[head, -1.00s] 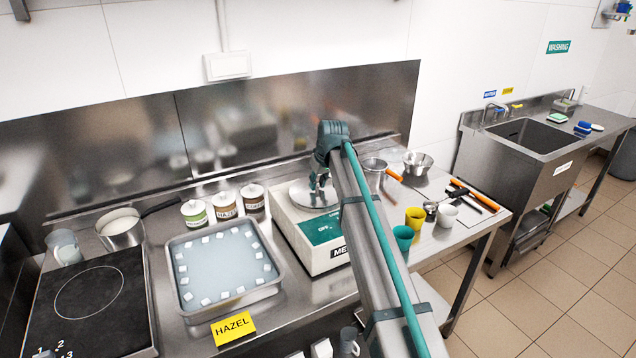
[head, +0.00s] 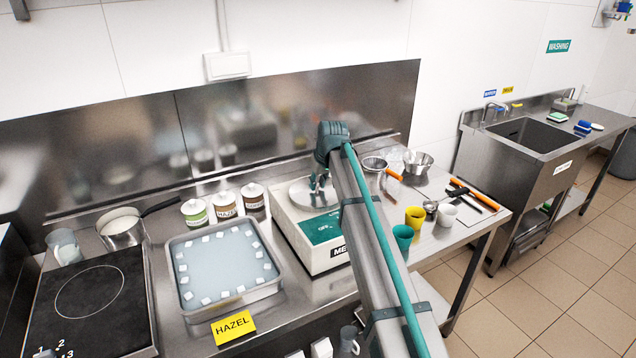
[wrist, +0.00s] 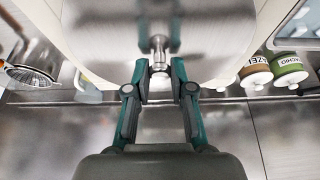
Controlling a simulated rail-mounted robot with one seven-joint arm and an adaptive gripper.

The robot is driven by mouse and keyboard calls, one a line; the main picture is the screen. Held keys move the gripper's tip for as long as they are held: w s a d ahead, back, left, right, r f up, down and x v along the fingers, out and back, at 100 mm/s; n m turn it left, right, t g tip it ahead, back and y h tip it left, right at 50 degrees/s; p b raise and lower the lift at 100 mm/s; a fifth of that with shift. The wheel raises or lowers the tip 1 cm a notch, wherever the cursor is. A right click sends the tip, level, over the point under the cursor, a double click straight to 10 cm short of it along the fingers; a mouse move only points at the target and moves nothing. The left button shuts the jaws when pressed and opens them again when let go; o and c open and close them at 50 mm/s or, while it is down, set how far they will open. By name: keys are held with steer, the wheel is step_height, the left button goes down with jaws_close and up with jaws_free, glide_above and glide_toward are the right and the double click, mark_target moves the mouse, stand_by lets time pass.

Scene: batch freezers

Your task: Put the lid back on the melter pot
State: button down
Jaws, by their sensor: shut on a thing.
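The melter pot (head: 328,255) is a white box with a teal front panel, in the middle of the steel counter. The round steel lid (head: 299,194) lies over its top and looks about level. Any gap between lid and pot cannot be made out, and the pot's opening is hidden. My gripper (head: 319,184) is at the lid's centre, partly hidden by my arm. In the wrist view my gripper (wrist: 160,80) is shut on the knob of the lid (wrist: 205,30), with a finger on either side of the knob.
A steel tray (head: 240,300) with white cubes stands left of the melter. Several lidded jars (head: 225,205) stand behind the tray. A sieve (head: 374,164), a steel bowl (head: 418,163), a yellow cup (head: 414,217) and a teal cup (head: 402,238) stand to the right. The steel back wall is close behind.

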stand_by(0.3)
steer(key=shift+c, duration=2.2)
jaws_free()
steer(key=shift+r, duration=0.1)
steer(key=shift+r+p, duration=1.65)
steer(key=shift+r, duration=1.75)
steer(key=shift+c, duration=0.2)
jaws_close()
